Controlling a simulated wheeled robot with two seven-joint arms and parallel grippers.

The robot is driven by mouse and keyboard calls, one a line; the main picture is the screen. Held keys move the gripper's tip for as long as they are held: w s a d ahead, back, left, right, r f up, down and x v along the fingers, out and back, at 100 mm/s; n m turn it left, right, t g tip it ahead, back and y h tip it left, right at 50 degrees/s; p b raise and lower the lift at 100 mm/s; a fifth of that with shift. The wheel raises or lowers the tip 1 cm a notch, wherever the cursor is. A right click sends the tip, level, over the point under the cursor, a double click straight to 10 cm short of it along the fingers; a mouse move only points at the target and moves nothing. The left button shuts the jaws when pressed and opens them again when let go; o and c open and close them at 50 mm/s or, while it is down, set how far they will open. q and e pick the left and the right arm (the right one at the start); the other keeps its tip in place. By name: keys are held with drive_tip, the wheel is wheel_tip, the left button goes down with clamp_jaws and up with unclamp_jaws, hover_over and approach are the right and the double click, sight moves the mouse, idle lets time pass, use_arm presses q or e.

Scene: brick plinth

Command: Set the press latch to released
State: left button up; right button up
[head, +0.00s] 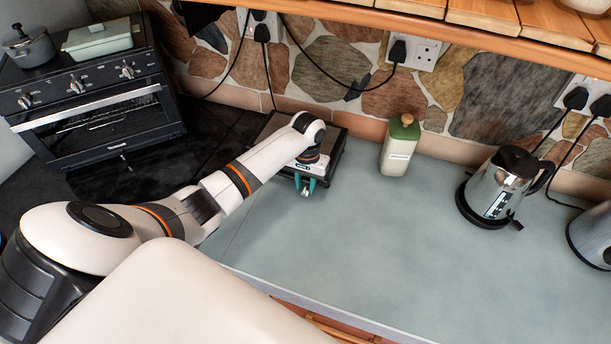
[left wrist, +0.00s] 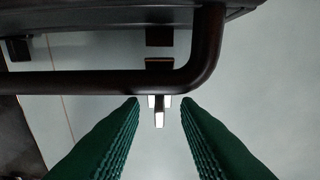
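The press (head: 337,150) is a dark, flat appliance at the back of the counter, partly hidden by my left arm. In the left wrist view its dark handle bar (left wrist: 90,83) runs across and bends up at the right. The press latch (left wrist: 159,112) is a small piece with a dark middle and white sides, just below the bar. My left gripper (left wrist: 160,103) has green ribbed fingers, open, one on each side of the latch, with a gap on both sides. In the head view the left gripper (head: 306,184) is at the press's front edge. My right gripper is not in view.
A green-and-cream bottle (head: 400,146) stands right of the press, with a steel kettle (head: 497,187) further right. A black oven (head: 92,105) is at the left. Cables hang on the stone wall behind. The counter (head: 370,245) in front is clear.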

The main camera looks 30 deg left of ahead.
use_arm(q)
wheel_tip(320, 180, up, 12)
drive_tip(key=b, duration=0.2)
drive_tip(key=shift+w, duration=0.35)
drive_tip(key=shift+a, duration=0.1)
idle(0.3)
